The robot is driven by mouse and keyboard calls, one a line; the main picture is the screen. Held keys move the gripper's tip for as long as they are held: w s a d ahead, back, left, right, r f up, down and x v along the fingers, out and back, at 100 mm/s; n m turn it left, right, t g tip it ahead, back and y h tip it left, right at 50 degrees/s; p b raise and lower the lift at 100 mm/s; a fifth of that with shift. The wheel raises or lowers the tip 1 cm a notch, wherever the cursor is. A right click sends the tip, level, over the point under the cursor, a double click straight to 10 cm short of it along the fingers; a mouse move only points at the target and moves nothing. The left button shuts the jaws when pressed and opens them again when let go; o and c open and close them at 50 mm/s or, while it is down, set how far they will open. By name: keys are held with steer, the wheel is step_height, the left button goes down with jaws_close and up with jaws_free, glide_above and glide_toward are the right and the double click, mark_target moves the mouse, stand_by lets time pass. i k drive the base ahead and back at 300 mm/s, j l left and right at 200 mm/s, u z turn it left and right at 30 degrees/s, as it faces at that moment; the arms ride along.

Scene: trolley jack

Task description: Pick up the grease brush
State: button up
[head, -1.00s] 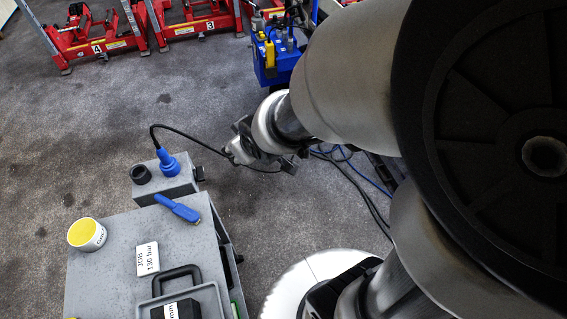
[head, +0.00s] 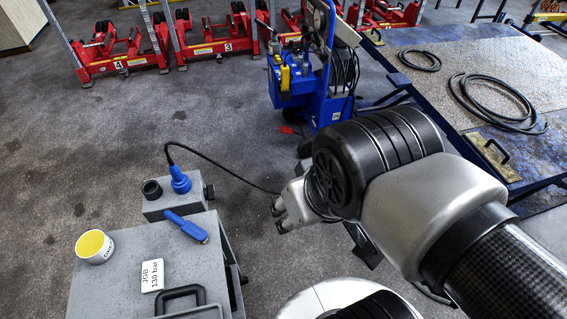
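The grease brush, which I take to be the blue-handled tool (head: 186,227), lies flat on the grey top of a cart (head: 125,280), near its far edge. Its bristles are not clear. A white tin with a yellow top (head: 95,246) stands to its left. My gripper (head: 279,218) is to the right of the brush in the picture, over the floor and clear of the cart. Its small silver tips point left. Their gap is too small to judge, and I see nothing held in them.
A grey box with a blue plug (head: 180,180) and black cable adjoins the cart's far side. A card (head: 152,275) and a black handle (head: 180,296) are near the brush. A blue wheeled unit (head: 310,85), red jacks (head: 215,42) and a blue-edged platform (head: 470,60) stand beyond.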

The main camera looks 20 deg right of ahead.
mark_target(198, 235)
steer(key=i+l, duration=0.1)
steer(key=i, duration=0.25)
steer(key=i+l, duration=0.1)
steer(key=i, duration=0.25)
steer(key=u, duration=2.05)
steer(key=i+l, duration=0.05)
steer(key=l, duration=0.05)
